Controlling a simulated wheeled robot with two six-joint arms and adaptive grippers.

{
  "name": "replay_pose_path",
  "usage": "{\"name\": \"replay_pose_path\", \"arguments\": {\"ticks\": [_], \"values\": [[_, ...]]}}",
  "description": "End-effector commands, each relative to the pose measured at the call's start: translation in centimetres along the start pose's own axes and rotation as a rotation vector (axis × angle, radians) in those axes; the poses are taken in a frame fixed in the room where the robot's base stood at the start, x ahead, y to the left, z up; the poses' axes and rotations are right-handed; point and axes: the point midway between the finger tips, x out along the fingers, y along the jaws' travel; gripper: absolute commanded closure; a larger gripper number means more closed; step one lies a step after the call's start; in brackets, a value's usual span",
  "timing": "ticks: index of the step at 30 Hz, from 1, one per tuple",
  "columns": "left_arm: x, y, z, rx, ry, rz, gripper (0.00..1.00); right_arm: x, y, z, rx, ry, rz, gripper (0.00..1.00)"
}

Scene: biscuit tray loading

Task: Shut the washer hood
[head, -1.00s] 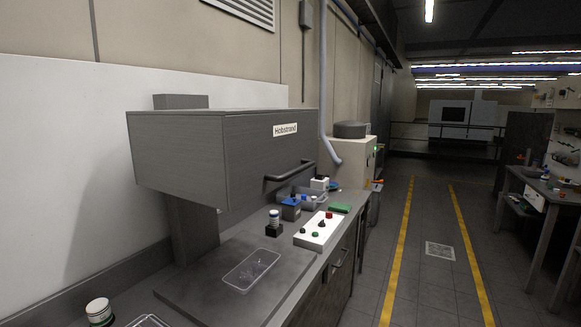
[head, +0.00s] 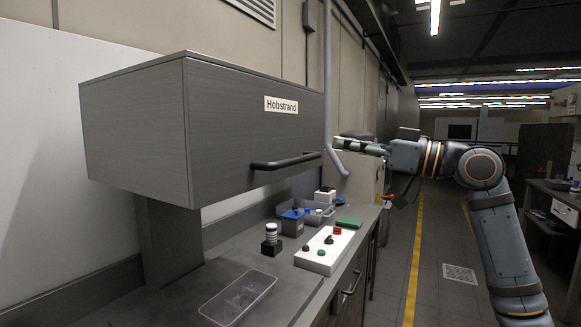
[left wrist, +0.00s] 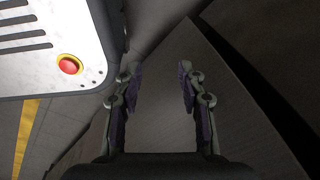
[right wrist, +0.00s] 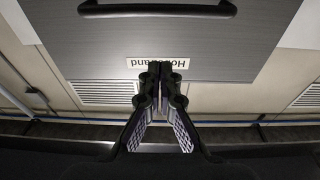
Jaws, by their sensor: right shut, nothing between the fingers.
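The grey washer hood (head: 250,125), labelled Hobstrand, is raised, with a wide gap between its lower edge and the worktop. Its dark bar handle (head: 285,163) is on the front face near the bottom edge. My right gripper (head: 346,145) is shut and empty, in front of the hood to the right of the handle and a little higher, apart from it. In the right wrist view the hood front (right wrist: 205,40) and handle (right wrist: 157,9) show beyond the shut fingers (right wrist: 159,72). My left gripper (left wrist: 160,75) is open and empty in the left wrist view, and out of the head view.
A clear tray (head: 222,317) lies on the worktop below the hood. The aisle on the right is open floor.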

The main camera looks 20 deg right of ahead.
Motion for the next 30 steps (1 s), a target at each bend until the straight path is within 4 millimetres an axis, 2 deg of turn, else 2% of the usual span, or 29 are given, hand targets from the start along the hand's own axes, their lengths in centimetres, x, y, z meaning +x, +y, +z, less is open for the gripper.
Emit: {"name": "replay_pose_path", "arguments": {"ticks": [2,8,11,22,24,30], "values": [[0.2,0.0,0.1,0.0,-0.001,0.0,0.6,-0.4,-1.0,-0.6,-0.019,0.002,-0.016,1.0],[-0.6,-0.1,0.2,0.001,-0.004,-0.001,0.6,0.5,-1.1,-0.9,-0.016,0.004,-0.021,1.0],[-1.7,-0.3,0.3,0.001,-0.006,-0.002,0.6,2.0,-1.1,-1.2,-0.013,0.005,-0.023,1.0],[-5.4,-0.7,-0.1,0.002,-0.007,-0.004,0.6,10.0,-1.2,-1.2,-0.011,0.004,-0.021,1.0],[-5.0,-0.7,0.0,0.002,-0.007,-0.004,0.6,9.4,-0.9,0.7,-0.014,-0.002,-0.013,1.0],[-5.2,-0.8,-0.2,0.003,-0.005,-0.005,0.6,8.6,-0.9,2.7,-0.015,0.002,-0.015,1.0]]}}
